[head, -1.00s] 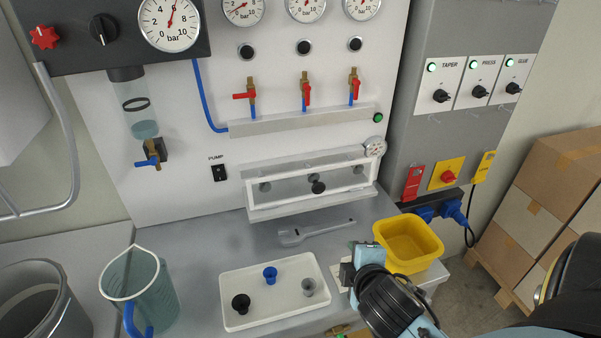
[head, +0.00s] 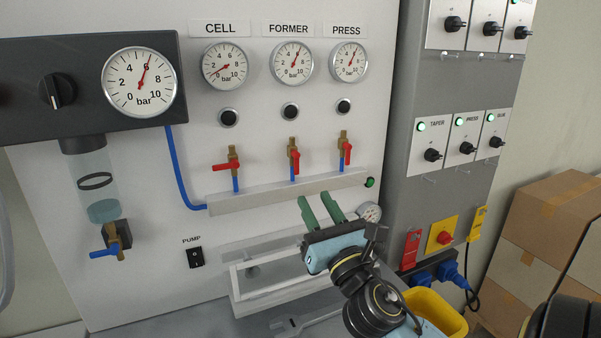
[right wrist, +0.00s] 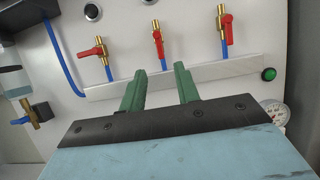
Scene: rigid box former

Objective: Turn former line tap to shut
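The former line tap (head: 294,156) is the middle of three brass taps with red handles, under the FORMER gauge (head: 292,62). Its red handle points down, in line with the blue hose below it. In the right wrist view the tap (right wrist: 158,42) is above the fingers. My right gripper (head: 320,208) is open and empty, its two green fingers pointing up at the panel, below and right of the former tap and apart from it. It also shows in the right wrist view (right wrist: 160,85). My left gripper is not in view.
The cell tap (head: 233,165) has its handle turned sideways to the left; the press tap (head: 344,151) handle points down. A grey rail (head: 250,197) runs below the taps. A clear-fronted box (head: 270,287) and yellow bin (head: 440,308) are lower down.

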